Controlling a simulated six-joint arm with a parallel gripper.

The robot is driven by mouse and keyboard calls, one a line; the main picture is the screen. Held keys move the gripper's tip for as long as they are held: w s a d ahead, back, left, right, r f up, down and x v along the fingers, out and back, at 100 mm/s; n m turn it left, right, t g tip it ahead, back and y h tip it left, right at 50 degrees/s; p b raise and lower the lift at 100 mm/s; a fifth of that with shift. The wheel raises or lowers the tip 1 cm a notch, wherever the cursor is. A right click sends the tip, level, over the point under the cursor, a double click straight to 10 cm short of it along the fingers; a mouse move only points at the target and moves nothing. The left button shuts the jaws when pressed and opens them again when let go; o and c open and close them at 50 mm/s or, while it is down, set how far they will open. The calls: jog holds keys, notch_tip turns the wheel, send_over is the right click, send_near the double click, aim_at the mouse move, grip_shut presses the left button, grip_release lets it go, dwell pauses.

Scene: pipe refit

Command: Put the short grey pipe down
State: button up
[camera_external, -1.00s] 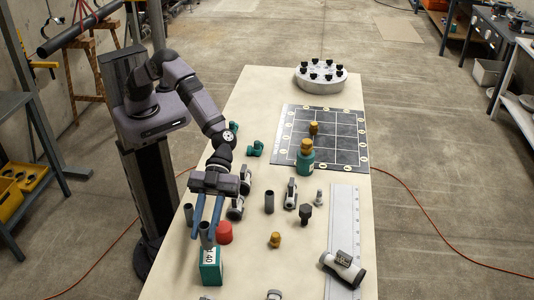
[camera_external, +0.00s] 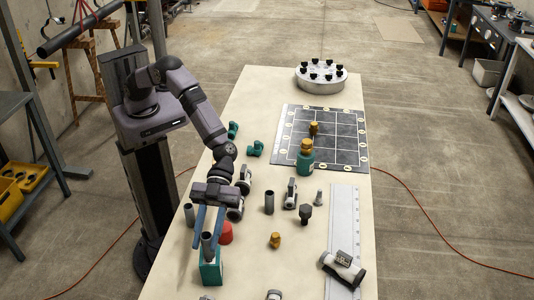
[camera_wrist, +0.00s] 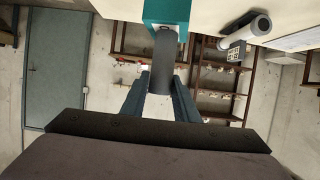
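The short grey pipe (camera_external: 208,246) is upright between the two blue fingers of my gripper (camera_external: 208,232), at the near left of the bench. My gripper is shut on it. The pipe's lower end overlaps a teal block (camera_external: 211,274) with a white label; I cannot tell whether they touch. In the wrist view, the pipe (camera_wrist: 164,55) runs between my fingertips and its far end meets the outline of the teal block (camera_wrist: 181,8).
A red cap (camera_external: 226,233) is close right of my gripper. Grey pipes stand at the left edge (camera_external: 189,214) and farther back (camera_external: 269,202). A brass fitting (camera_external: 275,240) and a ruler (camera_external: 343,225) are to the right. The gridded mat (camera_external: 348,132) lies farther back.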

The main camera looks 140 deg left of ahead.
jog(key=shift+o, duration=1.3)
jog(key=shift+r, duration=0.1)
jog(key=b+v, duration=0.2)
jog(key=v, duration=1)
jog(key=shift+w+r, duration=0.1)
